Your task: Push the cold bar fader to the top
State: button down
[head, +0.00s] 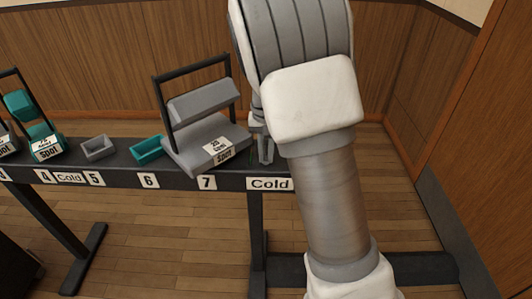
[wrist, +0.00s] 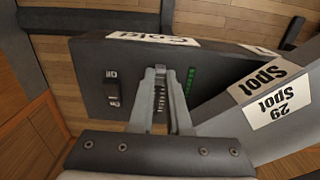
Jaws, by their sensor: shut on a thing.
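The Cold label (head: 270,184) is on the front edge of the dark bar at the right, and it also shows upside down in the wrist view (wrist: 140,37). In the wrist view my gripper (wrist: 158,76) points down at the panel behind this label. Its fingers are close together, shut on the cold bar fader, whose knob is mostly hidden between the fingertips. A toothed or marked strip shows between the fingers. In the head view my gripper (head: 264,148) is beside the grey spot lamp, partly hidden by my arm.
A grey spot lamp (head: 208,140) labelled 29 stands just left of my gripper; its base (wrist: 265,105) is close on the right in the wrist view. A black switch (wrist: 113,88) and a green light strip (wrist: 190,80) flank the fingers. Teal (head: 147,149) and grey trays (head: 97,148) sit further left.

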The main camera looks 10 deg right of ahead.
jog(key=shift+w, duration=0.1)
jog(key=shift+w+d+r+p, duration=0.1)
jog(key=shift+w+p, duration=0.15)
jog(key=shift+p, duration=0.05)
jog(key=w+p, duration=0.1)
jog(key=w, duration=0.1)
jog(key=w+d+p, duration=0.1)
jog(key=w, duration=0.1)
jog(key=w+p, duration=0.1)
jog(key=w, duration=0.1)
jog(key=shift+w+d, duration=0.3)
jog(key=shift+d, duration=0.05)
jog(key=c, duration=0.9)
grip_release()
jog(key=shift+o, duration=0.2)
notch_tip(320, 180, up, 17)
jog(key=p, duration=0.5)
jog(key=shift+r, duration=0.15)
